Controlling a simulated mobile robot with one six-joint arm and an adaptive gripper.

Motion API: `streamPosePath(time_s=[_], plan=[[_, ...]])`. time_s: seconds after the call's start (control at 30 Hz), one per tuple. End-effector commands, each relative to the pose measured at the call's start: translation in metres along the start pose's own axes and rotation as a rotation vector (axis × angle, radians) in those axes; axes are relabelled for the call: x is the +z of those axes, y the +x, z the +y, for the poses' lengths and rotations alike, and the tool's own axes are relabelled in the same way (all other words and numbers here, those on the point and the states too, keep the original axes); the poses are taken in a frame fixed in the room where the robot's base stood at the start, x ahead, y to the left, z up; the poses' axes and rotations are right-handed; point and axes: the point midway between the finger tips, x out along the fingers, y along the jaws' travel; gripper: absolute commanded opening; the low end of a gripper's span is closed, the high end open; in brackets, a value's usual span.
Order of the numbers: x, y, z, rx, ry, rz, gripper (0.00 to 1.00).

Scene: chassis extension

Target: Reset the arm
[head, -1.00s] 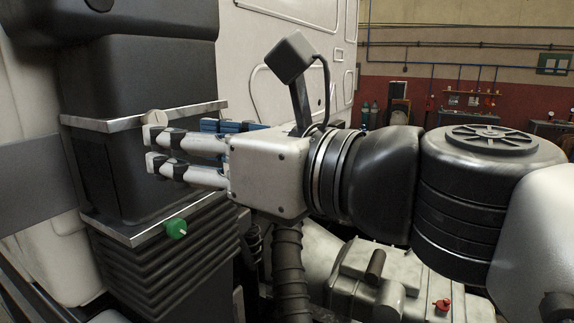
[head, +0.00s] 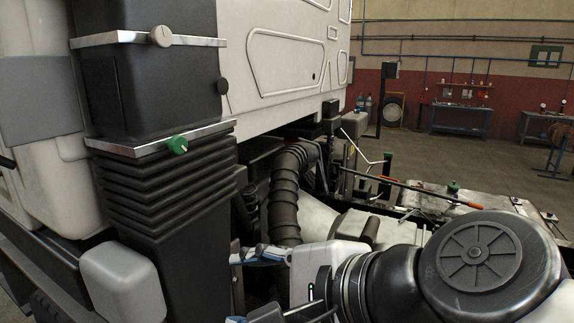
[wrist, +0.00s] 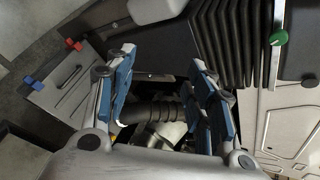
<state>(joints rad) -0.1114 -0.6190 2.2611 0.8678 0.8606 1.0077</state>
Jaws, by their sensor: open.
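My gripper (head: 262,255) is low in the head view, with my arm coming in from the bottom right. In the wrist view my gripper (wrist: 165,90) shows two well-parted, blue-padded fingers with nothing between them. It is open and empty. In the head view its fingers point left, in front of the lower part of the black bellows duct (head: 165,195). I cannot tell whether they touch anything.
The duct carries metal clamp bands with a grey knob (head: 160,36) and a green knob (head: 178,145). A ribbed black hose (head: 287,190) stands behind my gripper. The white cab (head: 290,60) fills the upper middle. Workbenches (head: 460,118) stand far back with open floor before them.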

Motion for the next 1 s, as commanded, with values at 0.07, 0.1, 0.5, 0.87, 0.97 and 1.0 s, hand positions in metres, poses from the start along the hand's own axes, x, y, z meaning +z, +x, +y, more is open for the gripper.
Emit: streamPosePath(time_s=[0.07,0.1,0.5,0.87,0.97,1.0], plan=[[-0.045,0.022,0.059,0.074,-0.188,0.08,0.49],[-0.065,0.028,0.083,0.118,-0.289,0.116,0.49],[-0.229,0.042,0.278,0.666,-1.163,0.264,0.49],[-0.259,0.032,0.308,0.821,-1.349,0.244,0.49],[-0.258,0.032,0.308,0.819,-1.348,0.244,0.49],[-0.258,0.032,0.308,0.819,-1.347,0.244,0.49]])
